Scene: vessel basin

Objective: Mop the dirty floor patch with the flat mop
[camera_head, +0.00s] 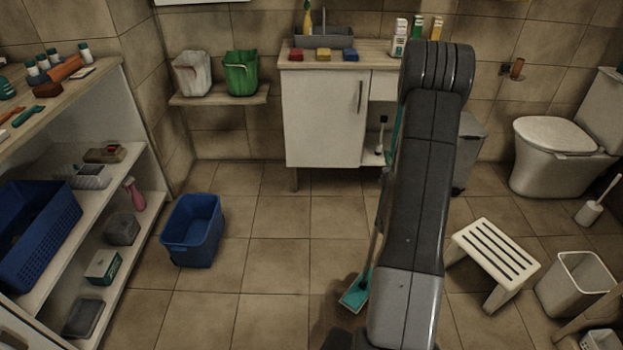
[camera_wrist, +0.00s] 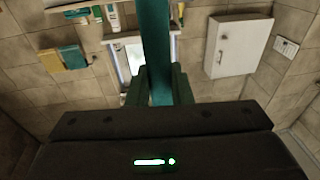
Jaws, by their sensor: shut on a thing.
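The flat mop has a teal head (camera_head: 355,292) lying on the floor, just left of my arm in the head view. Its thin handle rises from the head and passes partly behind my arm. In the wrist view the teal handle (camera_wrist: 156,35) runs between the fingers of my gripper (camera_wrist: 159,84), which is shut on it. In the head view my arm hides most of the gripper. A dark dirty floor patch (camera_head: 325,312) shows beside and around the mop head. My arm covers its right side, so its full extent is hidden.
A blue bin (camera_head: 192,230) stands on the floor to the left, near an open shelf (camera_head: 140,165). A slatted stool (camera_head: 492,252) and a white bin (camera_head: 577,284) stand to the right. A white cabinet (camera_head: 322,118) is behind. The floor between blue bin and mop is clear.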

